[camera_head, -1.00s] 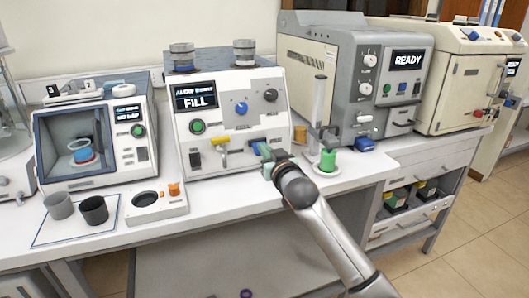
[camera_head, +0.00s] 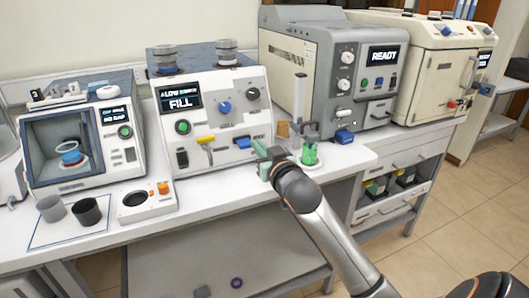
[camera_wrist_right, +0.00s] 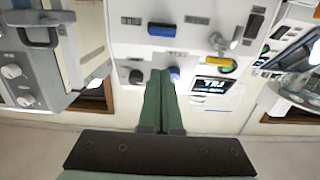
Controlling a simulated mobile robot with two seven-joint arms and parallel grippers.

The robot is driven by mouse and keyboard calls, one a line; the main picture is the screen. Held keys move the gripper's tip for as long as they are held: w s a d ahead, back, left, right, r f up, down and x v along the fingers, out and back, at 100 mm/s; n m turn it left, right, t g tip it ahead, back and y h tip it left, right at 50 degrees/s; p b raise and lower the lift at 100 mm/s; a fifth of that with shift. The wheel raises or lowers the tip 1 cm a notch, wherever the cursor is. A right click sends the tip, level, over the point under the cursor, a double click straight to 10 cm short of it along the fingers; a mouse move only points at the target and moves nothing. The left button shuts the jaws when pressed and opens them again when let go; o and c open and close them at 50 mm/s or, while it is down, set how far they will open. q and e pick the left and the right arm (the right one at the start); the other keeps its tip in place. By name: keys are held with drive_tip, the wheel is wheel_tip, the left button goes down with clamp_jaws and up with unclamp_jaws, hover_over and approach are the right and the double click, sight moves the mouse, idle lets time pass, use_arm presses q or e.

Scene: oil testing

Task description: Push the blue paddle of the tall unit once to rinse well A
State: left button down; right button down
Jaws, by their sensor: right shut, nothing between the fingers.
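The tall white unit (camera_head: 215,95) stands at the middle left, with a FILL display, two jars on top, a yellow paddle (camera_head: 206,142) and a blue paddle (camera_head: 243,143). My right gripper (camera_head: 264,160) is shut and empty, in front of the unit's lower right edge. It is apart from the blue paddle, to its lower right. In the right wrist view the scene is upside down: the shut green fingers (camera_wrist_right: 163,75) point toward the panel, and the blue paddle (camera_wrist_right: 165,29) and yellow paddle (camera_wrist_right: 220,65) show beyond them. My left gripper is not in view.
A glass tube over a green vessel (camera_head: 310,154) stands close to the right of my gripper. A grey READY machine (camera_head: 320,70) is behind it. Two cups (camera_head: 86,212) and a small box with an orange knob (camera_head: 150,200) are at the front left.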

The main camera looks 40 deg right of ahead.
drive_tip(key=shift+v, duration=1.7)
idle(0.6)
drive_tip(key=s+a+f+n+g+y+p, duration=0.2)
drive_tip(key=s+a+f, duration=0.15)
drive_tip(key=f, duration=0.55)
drive_tip(key=s+a+f+n+g+y+p, duration=0.1)
drive_tip(key=s+a+f+g+y, duration=0.3)
drive_tip(key=f, duration=0.6)
drive_tip(key=s+a+f+g+p, duration=0.1)
drive_tip(key=s+a+f, duration=0.5)
drive_tip(key=s, duration=0.2)
drive_tip(key=s+a+f+n+p, duration=0.1)
drive_tip(key=s+a+f, duration=0.5)
drive_tip(key=s+f, duration=0.1)
drive_tip(key=shift+s+a+f+n+g+p, duration=0.3)
drive_tip(key=shift+s+g, duration=0.1)
drive_tip(key=shift+s, duration=0.45)
